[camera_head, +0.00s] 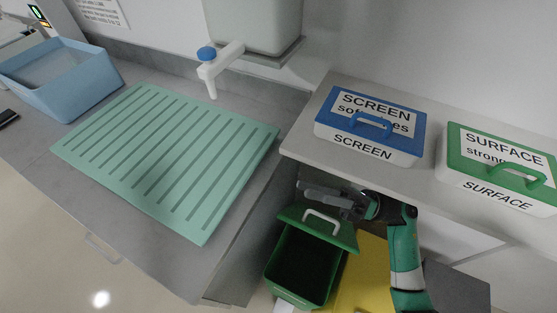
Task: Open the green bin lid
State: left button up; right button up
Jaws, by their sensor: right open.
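The green bin (299,268) stands below the shelf, and its dark interior shows from above. Its green lid (340,236) is raised and tilted at the bin's back edge, with a white loop handle (322,218) on it. My right gripper (322,196) is open just behind and above the lid, near the handle, with its fingers pointing left. I cannot tell whether it touches the lid. Nothing shows between its fingers. My left gripper is not in view.
A shelf above carries a blue-lidded SCREEN box (370,125) and a green-lidded SURFACE box (497,168). A yellow panel (362,278) is right of the bin.

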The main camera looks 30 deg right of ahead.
jog(key=w+a+r+m+t+p, duration=0.3)
jog(key=a+r+m+t, duration=0.3)
jog(key=r, duration=0.1)
jog(key=shift+w+r+m, duration=0.15)
jog(key=shift+m, duration=0.25)
